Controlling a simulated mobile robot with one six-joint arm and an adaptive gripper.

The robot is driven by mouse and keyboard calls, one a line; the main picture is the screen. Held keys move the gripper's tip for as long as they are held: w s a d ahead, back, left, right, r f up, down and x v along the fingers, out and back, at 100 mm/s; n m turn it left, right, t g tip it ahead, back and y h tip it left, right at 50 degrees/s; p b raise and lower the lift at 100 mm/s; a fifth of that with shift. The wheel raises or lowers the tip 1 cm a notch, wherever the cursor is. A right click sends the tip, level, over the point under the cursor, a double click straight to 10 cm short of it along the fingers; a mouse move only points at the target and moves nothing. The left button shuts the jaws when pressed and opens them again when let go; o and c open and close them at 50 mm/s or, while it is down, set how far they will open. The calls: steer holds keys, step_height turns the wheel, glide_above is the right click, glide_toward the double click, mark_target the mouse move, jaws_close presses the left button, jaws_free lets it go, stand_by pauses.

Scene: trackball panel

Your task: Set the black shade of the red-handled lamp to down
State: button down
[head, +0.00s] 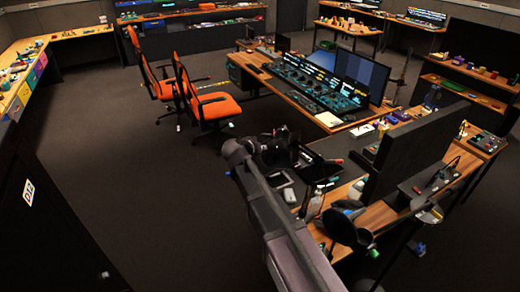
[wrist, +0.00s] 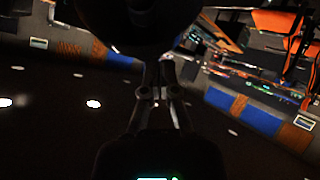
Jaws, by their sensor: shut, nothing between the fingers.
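A black lamp shade (head: 317,169) is at the near end of the desk in the head view, with a small red spot, likely its red handle (head: 338,161), at its right side. My gripper (head: 290,143) is just up and left of this shade; I cannot tell whether they touch. In the wrist view my gripper (wrist: 164,62) has its fingers together with nothing between them. A large dark rounded shape (wrist: 150,15) fills the top of that view just beyond the fingertips; it may be the shade. The red handle does not show there.
Another black shade (head: 340,228) with a green part (head: 366,241) stands nearer, right of my arm. A black upright panel (head: 415,150) rises from the desk (head: 385,215). Orange chairs (head: 205,105) stand behind left. The dark floor (head: 140,190) to the left is clear.

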steer(key=shift+d+f, duration=0.25)
steer(key=shift+f, duration=0.1)
stand_by(0.4)
